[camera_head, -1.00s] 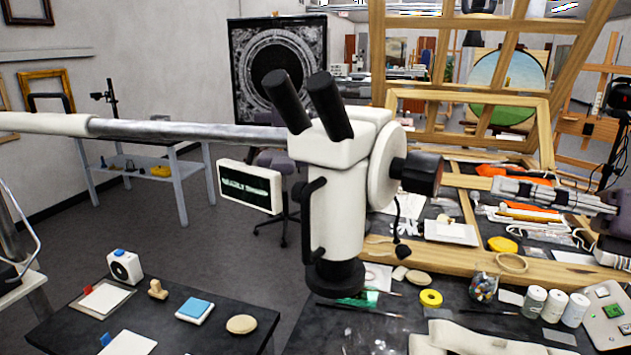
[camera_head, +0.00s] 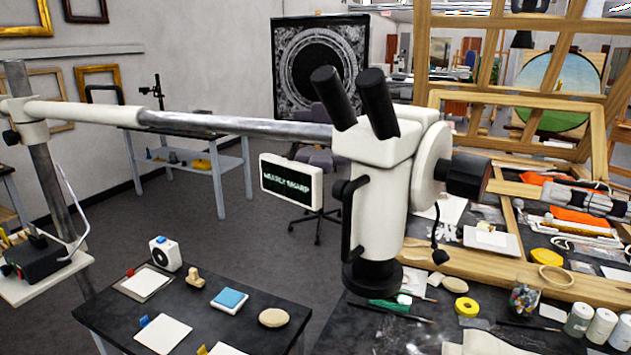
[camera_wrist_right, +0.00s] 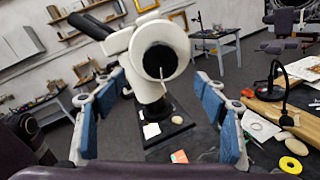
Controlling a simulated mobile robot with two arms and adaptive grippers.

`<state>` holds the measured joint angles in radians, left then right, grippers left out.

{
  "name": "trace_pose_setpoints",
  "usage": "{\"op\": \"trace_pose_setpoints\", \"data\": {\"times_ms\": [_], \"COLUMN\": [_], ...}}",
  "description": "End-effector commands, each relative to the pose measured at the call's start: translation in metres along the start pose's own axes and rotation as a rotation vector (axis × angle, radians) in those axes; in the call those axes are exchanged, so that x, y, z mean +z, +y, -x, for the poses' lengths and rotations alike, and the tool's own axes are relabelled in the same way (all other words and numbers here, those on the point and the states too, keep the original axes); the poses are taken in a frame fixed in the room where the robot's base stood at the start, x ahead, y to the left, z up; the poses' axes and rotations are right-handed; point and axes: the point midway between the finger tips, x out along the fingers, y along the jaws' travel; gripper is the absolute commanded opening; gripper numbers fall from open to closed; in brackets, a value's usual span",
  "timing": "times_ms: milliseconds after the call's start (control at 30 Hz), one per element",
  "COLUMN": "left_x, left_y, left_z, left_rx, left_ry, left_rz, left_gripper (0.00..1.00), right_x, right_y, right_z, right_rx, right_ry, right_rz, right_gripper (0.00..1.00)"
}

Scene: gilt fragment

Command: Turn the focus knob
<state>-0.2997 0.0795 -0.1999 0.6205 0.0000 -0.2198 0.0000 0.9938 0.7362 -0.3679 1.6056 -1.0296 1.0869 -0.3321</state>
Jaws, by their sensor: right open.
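The microscope (camera_head: 383,205) is a white head with two black eyepieces on a long horizontal boom. Its black focus knob (camera_head: 467,175) sticks out of the white round housing on the right side. In the right wrist view the knob (camera_wrist_right: 160,62) faces me end-on near the top centre. A small display (camera_head: 287,183) with green lettering hangs left of the head; its words are hard to read. My right gripper (camera_head: 552,194) is at the right edge, pointing left, apart from the knob. Its blue-padded fingers (camera_wrist_right: 160,84) are spread wide, with nothing between them. My left gripper is not in view.
A dark bench with a yellow tape ring (camera_head: 467,307), a glass jar (camera_head: 525,297) and white bottles (camera_head: 600,326) lies below. A wooden frame (camera_head: 520,115) stands behind at right. A low black table (camera_head: 255,335) with small items is at lower left.

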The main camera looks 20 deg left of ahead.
Motion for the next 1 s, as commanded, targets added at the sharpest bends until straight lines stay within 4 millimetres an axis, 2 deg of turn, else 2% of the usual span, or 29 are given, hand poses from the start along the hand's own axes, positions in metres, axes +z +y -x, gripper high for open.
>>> {"op": "trace_pose_setpoints", "data": {"times_ms": [33, 100, 267, 467, 800, 1000], "left_x": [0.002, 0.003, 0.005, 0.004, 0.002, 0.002], "left_y": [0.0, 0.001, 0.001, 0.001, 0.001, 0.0], "left_z": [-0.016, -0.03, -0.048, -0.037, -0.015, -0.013], "left_rx": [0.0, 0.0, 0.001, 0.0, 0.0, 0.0], "left_ry": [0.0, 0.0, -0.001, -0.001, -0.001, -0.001], "left_rz": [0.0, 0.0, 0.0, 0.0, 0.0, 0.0], "left_gripper": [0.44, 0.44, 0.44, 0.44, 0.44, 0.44], "right_x": [-0.006, -0.008, -0.005, 0.002, 0.001, -0.001], "right_y": [-0.001, -0.002, -0.003, 0.0, 0.0, -0.001], "right_z": [-0.007, -0.017, -0.033, -0.052, -0.103, -0.113], "right_rx": [0.013, 0.021, 0.025, 0.024, 0.023, 0.02], "right_ry": [-0.005, -0.006, -0.004, 0.0, 0.0, 0.0], "right_rz": [0.044, 0.122, 0.255, 0.282, 0.278, 0.279], "right_gripper": [0.66, 0.66, 0.66, 0.66, 0.66, 0.66]}}
